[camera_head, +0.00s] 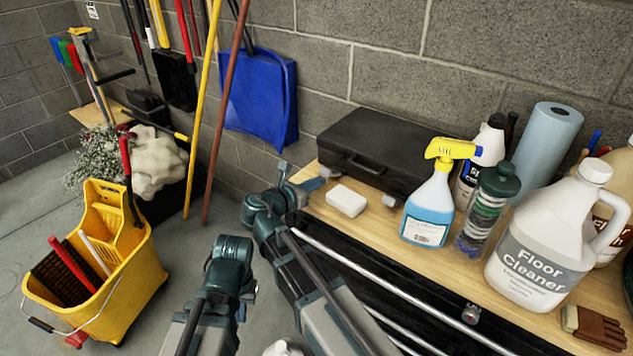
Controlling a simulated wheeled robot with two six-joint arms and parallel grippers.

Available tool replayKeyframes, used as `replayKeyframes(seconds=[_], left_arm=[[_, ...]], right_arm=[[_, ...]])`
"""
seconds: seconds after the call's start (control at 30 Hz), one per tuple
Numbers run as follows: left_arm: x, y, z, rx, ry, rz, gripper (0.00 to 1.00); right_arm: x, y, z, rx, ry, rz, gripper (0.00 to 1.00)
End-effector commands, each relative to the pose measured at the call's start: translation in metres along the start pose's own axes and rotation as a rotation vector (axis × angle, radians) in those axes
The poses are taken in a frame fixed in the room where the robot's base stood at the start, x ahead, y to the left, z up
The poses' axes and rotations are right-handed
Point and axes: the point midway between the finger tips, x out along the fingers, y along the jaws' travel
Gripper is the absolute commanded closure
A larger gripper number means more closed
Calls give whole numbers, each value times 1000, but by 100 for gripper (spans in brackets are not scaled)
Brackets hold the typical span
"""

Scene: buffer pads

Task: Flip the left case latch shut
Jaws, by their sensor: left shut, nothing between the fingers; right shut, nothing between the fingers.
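The black case (375,148) lies closed on the wooden bench, against the block wall. The left latch (327,172) is a small grey piece at the left of its front side, too small to tell its position. The right latch (389,200) shows further right along the front. My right gripper (314,183) is shut and empty, close beside the left latch; I cannot tell whether it touches. My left gripper (246,290) is low on the left, in front of the bench, shut, well away from the case; its fingers are hard to make out.
A white block (346,201) lies just in front of the case. A blue spray bottle (428,208), a dark green-capped bottle (485,212) and a floor cleaner jug (545,245) stand to the right. A yellow mop bucket (105,285) stands on the floor at left.

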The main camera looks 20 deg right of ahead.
Motion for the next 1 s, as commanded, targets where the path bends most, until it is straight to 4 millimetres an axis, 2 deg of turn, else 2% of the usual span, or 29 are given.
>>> replayKeyframes(seconds=[0.03,0.67,0.87,1.0], left_arm=[[-9,-1,0,0,0,0,100],[-40,-4,2,0,0,0,100],[-69,-6,4,0,0,0,100],[-98,-9,6,0,0,0,100]], right_arm=[[-1,0,6,0,13,-1,100],[0,0,16,1,122,-1,100],[-1,0,28,1,205,-2,100],[1,0,40,1,300,-3,100]])
